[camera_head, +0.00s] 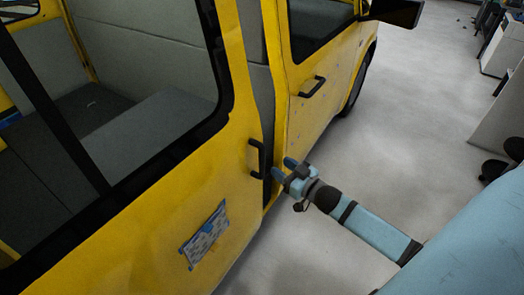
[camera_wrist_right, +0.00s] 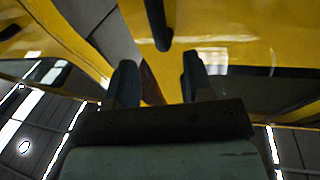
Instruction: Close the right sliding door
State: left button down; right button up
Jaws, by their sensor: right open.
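The yellow sliding door (camera_head: 225,180) of the van fills the left of the head view, with a large window and a black upright handle (camera_head: 257,158) near its front edge. A narrow grey and dark gap (camera_head: 262,95) shows between this edge and the front door, so the sliding door stands partly open. My right gripper (camera_head: 283,168) is open and empty, just right of the handle and close to it. In the right wrist view, a dark bar that looks like the handle (camera_wrist_right: 158,25) lies beyond the two spread fingers (camera_wrist_right: 160,85). Contact cannot be told. My left gripper is out of view.
The yellow front door (camera_head: 325,85) has its own black handle (camera_head: 312,86) and a dark mirror (camera_head: 394,11). A blue and white label (camera_head: 205,235) is on the sliding door. Grey floor (camera_head: 430,110) is clear beside the van. Dark and white furniture (camera_head: 500,45) stands at the right.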

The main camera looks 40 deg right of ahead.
aim_at(264, 155)
jog(key=w, duration=0.3)
jog(key=w+a, duration=0.1)
jog(key=w, duration=0.1)
jog(key=w+p, duration=0.1)
jog(key=w, duration=0.2)
jog(key=shift+w+a, duration=0.35)
grip_shut()
